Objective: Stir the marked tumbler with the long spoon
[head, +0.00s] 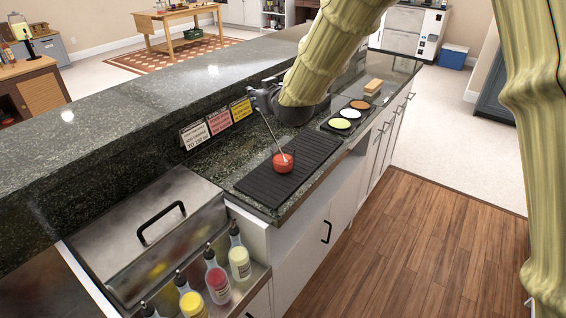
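The tumbler (283,162) is a small clear glass with red contents, standing on the black ribbed mat (265,187). At this size I cannot make out a mark on it. The long spoon (272,132) is a thin, pale, tilted rod. Its lower end is inside the tumbler, hidden by the red contents, and its upper end meets my gripper (259,104). My gripper is above and behind the tumbler, close to the raised bar ledge, and looks shut on the spoon's top. My arm hides part of the gripper.
Label cards (219,122) stand along the raised granite ledge (130,115) behind the mat. To the right are a black tray with coloured rounds (341,123) and a sponge-like block (373,87). A steel lidded bin (150,235) and squeeze bottles (217,280) are at front left.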

